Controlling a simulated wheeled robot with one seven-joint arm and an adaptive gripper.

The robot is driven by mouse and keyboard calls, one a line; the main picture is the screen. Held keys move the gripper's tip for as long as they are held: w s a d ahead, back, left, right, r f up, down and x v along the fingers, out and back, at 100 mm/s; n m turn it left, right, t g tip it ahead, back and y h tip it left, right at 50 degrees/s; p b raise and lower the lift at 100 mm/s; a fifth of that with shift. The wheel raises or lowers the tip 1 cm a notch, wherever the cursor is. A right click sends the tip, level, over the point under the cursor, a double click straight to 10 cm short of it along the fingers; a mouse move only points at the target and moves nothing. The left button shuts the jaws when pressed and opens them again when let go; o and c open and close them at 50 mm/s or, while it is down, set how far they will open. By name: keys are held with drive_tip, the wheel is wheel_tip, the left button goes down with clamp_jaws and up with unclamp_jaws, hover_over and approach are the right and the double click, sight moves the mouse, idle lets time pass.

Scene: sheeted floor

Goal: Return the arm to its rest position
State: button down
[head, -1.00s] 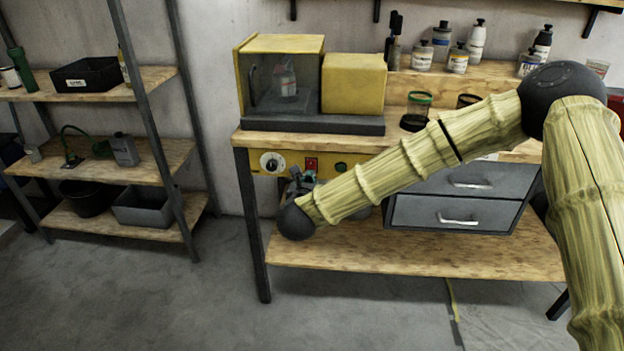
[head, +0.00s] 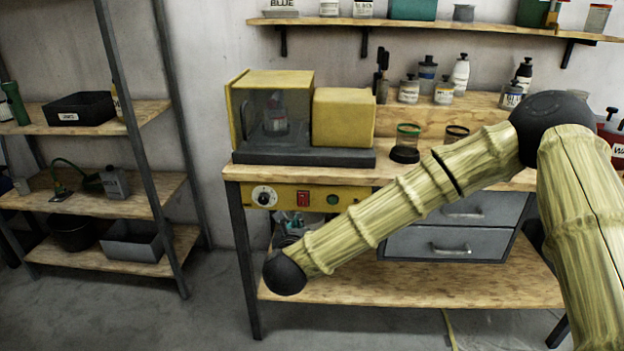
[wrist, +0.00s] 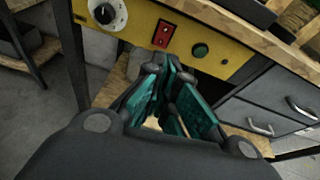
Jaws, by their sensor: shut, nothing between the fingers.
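My arm (head: 385,220), bamboo-patterned with dark joints, reaches across the head view from the right, bent at a raised elbow. Its dark wrist end (head: 285,272) hangs in front of the workbench. My gripper (head: 292,228) is mostly hidden behind the forearm in the head view. In the wrist view my gripper (wrist: 168,78) has teal-padded fingers drawn together at the tips, with nothing between them. The fingers point toward the yellow control panel (wrist: 215,48) under the benchtop edge, and a gap to it cannot be judged.
The workbench (head: 400,175) carries a yellow clear-fronted case (head: 275,112), a yellow block (head: 343,118) and several bottles. Grey drawers (head: 450,242) sit beneath it, behind my forearm. A shelf rack (head: 115,200) stands left. Bare floor (head: 215,310) lies between rack and bench.

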drive_tip(key=s+d+f+n+g+y+p, duration=0.1)
drive_tip(key=s+d+f+n+g+p, duration=0.3)
drive_tip(key=s+f+n, duration=0.65)
drive_tip(key=s+d+f+n+g+y+p, duration=0.1)
drive_tip(key=s+d+f+n+g, duration=0.2)
drive_tip(key=s+d+f+n, duration=0.75)
drive_tip(key=s+d+f+n+g+h+p, duration=0.1)
drive_tip(key=s+d+f+n+g+p, duration=0.1)
drive_tip(key=s+d+n, duration=0.4)
drive_tip(key=s+d+f+n+g+h+p, duration=0.1)
drive_tip(key=s+d+f+n+g, duration=0.4)
drive_tip(key=s+d, duration=0.6)
drive_tip(key=s+n+p, duration=0.1)
drive_tip(key=s+n, duration=0.1)
drive_tip(key=s, duration=0.3)
drive_tip(key=shift+s+d+f+g+h+p, duration=0.25)
drive_tip(key=shift+d+g+h+p, duration=0.05)
drive_tip(key=shift+p, duration=0.05)
